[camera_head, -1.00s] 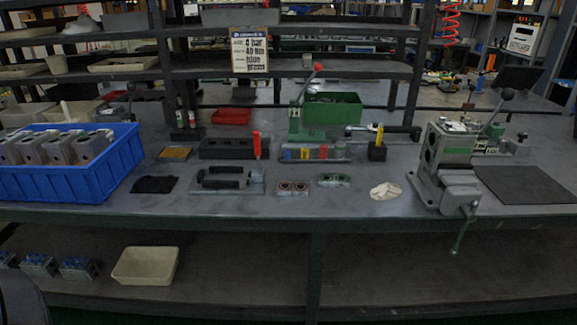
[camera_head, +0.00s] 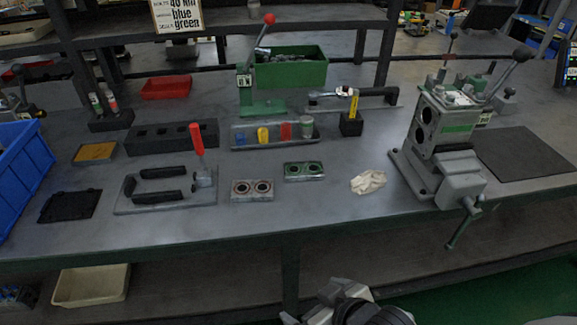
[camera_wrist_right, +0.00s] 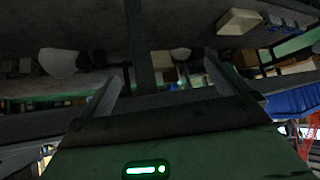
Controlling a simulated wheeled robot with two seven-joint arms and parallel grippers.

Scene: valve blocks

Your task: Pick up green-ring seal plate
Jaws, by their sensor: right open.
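The green-ring seal plate (camera_head: 304,171) is a small flat plate with two green-rimmed holes. It lies on the workbench in the head view, right of a similar plate with brownish rings (camera_head: 252,189). My right gripper (camera_head: 312,304) shows at the bottom edge of the head view, in front of the bench and well apart from the plate. In the right wrist view my right gripper (camera_wrist_right: 160,82) has its two fingers spread, with nothing between them. The seal plate cannot be made out in that view. My left gripper is not in view.
A clamp fixture with a red handle (camera_head: 197,140) stands left of the plates. A white cloth (camera_head: 368,181) and a grey valve-block vise (camera_head: 447,150) are to the right. A tray of coloured parts (camera_head: 272,134) lies behind. The bench front edge (camera_head: 290,238) lies between gripper and plates.

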